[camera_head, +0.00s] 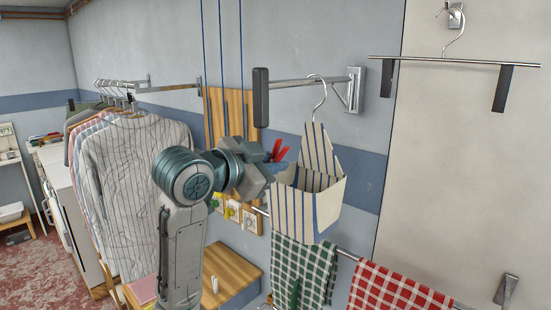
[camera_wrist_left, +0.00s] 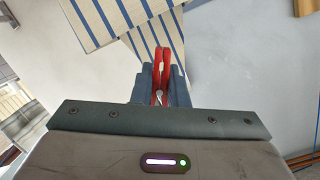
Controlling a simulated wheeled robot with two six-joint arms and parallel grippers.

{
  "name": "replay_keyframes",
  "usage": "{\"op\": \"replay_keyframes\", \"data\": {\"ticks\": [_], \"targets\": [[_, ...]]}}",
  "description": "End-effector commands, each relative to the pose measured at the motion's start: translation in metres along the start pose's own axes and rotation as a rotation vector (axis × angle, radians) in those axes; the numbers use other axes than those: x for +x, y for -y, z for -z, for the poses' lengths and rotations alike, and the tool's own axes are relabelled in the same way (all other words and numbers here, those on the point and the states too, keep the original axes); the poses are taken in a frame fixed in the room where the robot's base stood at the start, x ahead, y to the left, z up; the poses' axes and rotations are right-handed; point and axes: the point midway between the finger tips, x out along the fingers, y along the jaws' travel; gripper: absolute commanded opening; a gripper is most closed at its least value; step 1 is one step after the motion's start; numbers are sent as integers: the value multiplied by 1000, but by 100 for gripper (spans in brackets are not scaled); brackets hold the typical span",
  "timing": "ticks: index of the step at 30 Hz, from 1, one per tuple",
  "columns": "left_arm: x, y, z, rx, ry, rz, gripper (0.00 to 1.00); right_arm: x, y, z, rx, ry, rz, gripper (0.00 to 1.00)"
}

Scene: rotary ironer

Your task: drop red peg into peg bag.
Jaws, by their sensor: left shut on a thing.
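The peg bag (camera_head: 308,202) is cream with blue stripes and hangs from a wire hanger on the short wall rail. Its front pocket opens upward below a tall striped back panel. Whether the peg touches the bag cannot be told. My right gripper is not in view.
The rail (camera_head: 315,84) with its dark end pad (camera_head: 261,98) runs above the bag. Green (camera_head: 303,265) and red (camera_head: 395,292) checked cloths hang on a lower bar. Striped shirts (camera_head: 135,180) hang at left. A wooden board (camera_head: 225,110) is on the wall behind my arm.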

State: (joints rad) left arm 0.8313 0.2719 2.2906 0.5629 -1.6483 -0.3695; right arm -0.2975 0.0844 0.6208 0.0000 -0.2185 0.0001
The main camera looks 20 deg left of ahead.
Motion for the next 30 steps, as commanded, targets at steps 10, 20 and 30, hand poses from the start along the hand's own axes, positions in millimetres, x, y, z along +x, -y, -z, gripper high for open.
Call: {"op": "replay_keyframes", "data": {"ticks": [10, 20, 30], "targets": [[6, 0, 0, 3, 0, 0, 0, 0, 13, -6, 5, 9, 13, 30], [38, 0, 1, 1, 0, -1, 0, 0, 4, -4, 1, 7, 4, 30], [72, 1, 2, 2, 0, -1, 0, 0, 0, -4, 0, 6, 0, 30]]}}
